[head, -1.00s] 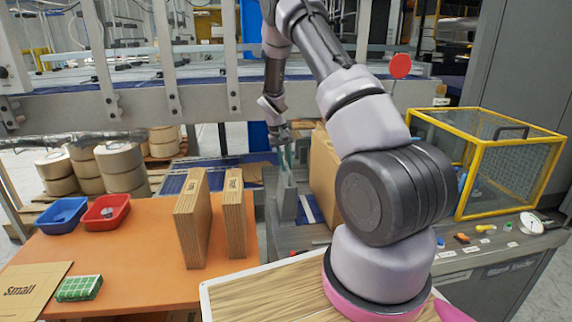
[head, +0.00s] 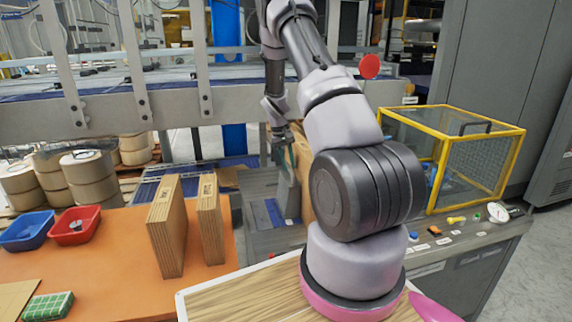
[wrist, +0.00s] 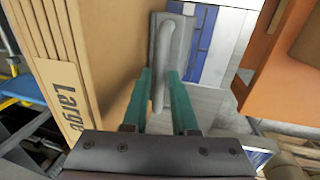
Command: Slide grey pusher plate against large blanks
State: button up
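The grey pusher plate (head: 287,188) stands upright in the magazine bay, and it also shows in the wrist view (wrist: 183,50). My gripper (wrist: 162,85) has its green fingers on both sides of the plate's rounded grey handle (wrist: 164,45) and looks shut on it. In the head view my gripper (head: 282,148) is at the plate's top. The large blanks (wrist: 60,95), brown cardboard marked "Large", stand just left of the plate in the wrist view. In the head view these large blanks (head: 304,170) are mostly hidden behind my arm. Whether plate and blanks touch, I cannot tell.
Two upright blank stacks (head: 167,232) (head: 210,222) stand on the orange table (head: 110,250). Blue (head: 27,232) and red (head: 75,227) bins sit at its left. A yellow-framed mesh guard (head: 455,160) stands right of my arm. Small parts lie on the grey counter's edge.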

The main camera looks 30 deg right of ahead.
jog(key=shift+o, duration=0.9)
jog(key=shift+a, duration=0.1)
